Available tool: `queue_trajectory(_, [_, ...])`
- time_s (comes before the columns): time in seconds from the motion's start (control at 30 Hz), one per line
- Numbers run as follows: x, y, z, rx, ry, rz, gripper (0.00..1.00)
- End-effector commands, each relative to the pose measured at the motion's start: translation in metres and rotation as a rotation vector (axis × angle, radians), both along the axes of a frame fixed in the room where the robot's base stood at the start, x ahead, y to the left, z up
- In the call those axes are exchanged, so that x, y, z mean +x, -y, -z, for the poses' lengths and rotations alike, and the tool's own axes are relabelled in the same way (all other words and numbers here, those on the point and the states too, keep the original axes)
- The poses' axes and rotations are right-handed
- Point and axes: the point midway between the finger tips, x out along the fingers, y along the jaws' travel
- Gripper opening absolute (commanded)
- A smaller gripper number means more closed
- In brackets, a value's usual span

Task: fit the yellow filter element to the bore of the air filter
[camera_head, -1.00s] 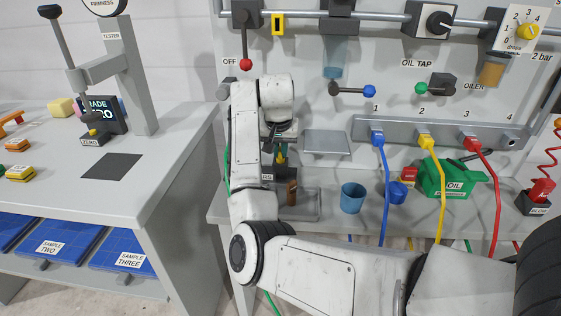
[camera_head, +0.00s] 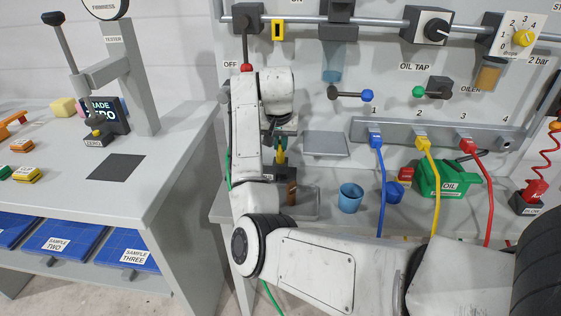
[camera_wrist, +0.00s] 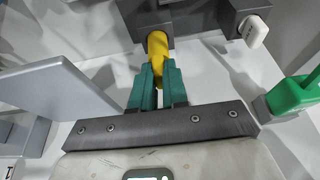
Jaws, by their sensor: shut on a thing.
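My gripper (camera_wrist: 155,88) has green fingers shut on the yellow filter element (camera_wrist: 157,47), a slim yellow cylinder. In the wrist view the element points away from my fingers. Its far end meets a dark grey housing (camera_wrist: 143,17), which looks like the air filter. I cannot tell whether the end is inside the bore or only against its mouth. My arm covers most of the air filter there.
A grey plate (camera_wrist: 62,90) lies left of my fingers in the wrist view, and a green object (camera_wrist: 292,95) lies right. In the head view a blue cup (camera_head: 351,198), green oil can (camera_head: 436,178) and coloured hoses stand right of my arm.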

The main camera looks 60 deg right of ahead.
Motion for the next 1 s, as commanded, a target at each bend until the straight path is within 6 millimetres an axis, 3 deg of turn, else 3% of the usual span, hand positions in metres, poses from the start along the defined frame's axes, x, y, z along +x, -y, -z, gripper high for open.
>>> queue_trajectory(1.0, [0.0, 0.0, -0.025, 0.0, 0.0, 0.0, 0.0])
